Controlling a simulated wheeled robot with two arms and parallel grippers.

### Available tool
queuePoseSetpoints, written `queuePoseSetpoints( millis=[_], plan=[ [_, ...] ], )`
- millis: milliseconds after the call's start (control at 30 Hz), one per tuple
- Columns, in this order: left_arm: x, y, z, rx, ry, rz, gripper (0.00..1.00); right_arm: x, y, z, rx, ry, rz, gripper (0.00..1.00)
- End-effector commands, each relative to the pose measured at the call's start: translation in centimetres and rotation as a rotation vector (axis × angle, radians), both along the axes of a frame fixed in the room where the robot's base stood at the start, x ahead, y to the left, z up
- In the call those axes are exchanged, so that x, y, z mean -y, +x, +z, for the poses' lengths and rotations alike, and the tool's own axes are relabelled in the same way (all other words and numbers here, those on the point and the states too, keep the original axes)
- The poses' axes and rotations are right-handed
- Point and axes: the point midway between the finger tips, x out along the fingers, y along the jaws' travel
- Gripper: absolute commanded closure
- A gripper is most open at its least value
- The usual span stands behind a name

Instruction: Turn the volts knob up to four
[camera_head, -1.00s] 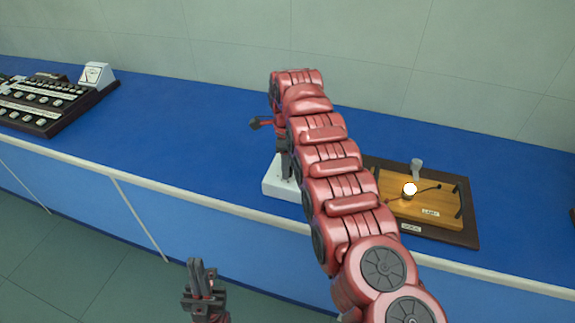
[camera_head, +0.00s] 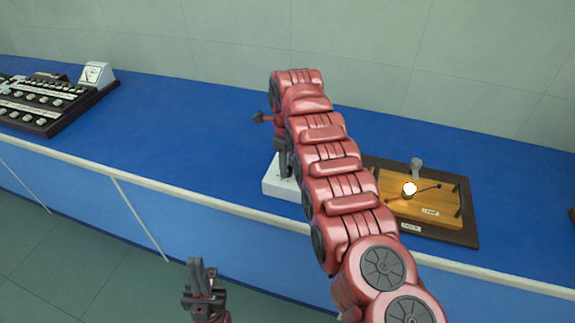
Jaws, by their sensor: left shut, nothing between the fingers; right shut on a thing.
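A white box (camera_head: 271,188) stands on the blue bench, mostly hidden behind my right arm. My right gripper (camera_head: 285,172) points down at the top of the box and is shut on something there. The held part is too covered to make out, and no knob scale or number can be read. My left gripper (camera_head: 196,270) is shut and empty, low in front of the bench and pointing up.
A wooden lamp board (camera_head: 430,212) with a lit bulb (camera_head: 410,188) lies on the bench right of my arm. The bench between is clear.

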Motion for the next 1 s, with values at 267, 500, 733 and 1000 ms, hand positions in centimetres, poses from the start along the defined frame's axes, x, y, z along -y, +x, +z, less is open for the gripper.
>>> queuePoseSetpoints(
  millis=[267, 500, 733, 1000],
  plan=[
    [0.0, 0.0, 0.0, 0.0, 0.0, 0.0, 1.0, 0.0, 0.0, 0.0, 0.0, 0.0, 0.001, 0.33],
    [0.0, 0.0, 0.0, 0.0, 0.0, 0.0, 1.0, 0.0, 0.0, 0.0, 0.0, 0.0, 0.001, 0.33],
    [0.0, 0.0, 0.1, 0.0, 0.0, 0.0, 1.0, 0.1, 0.0, 2.1, 0.0, 0.001, 0.0, 0.33],
    [0.0, 0.0, 5.9, 0.0, 0.0, 0.0, 1.0, 0.0, 0.1, 8.9, 0.003, 0.001, 0.001, 0.33]
  ],
)
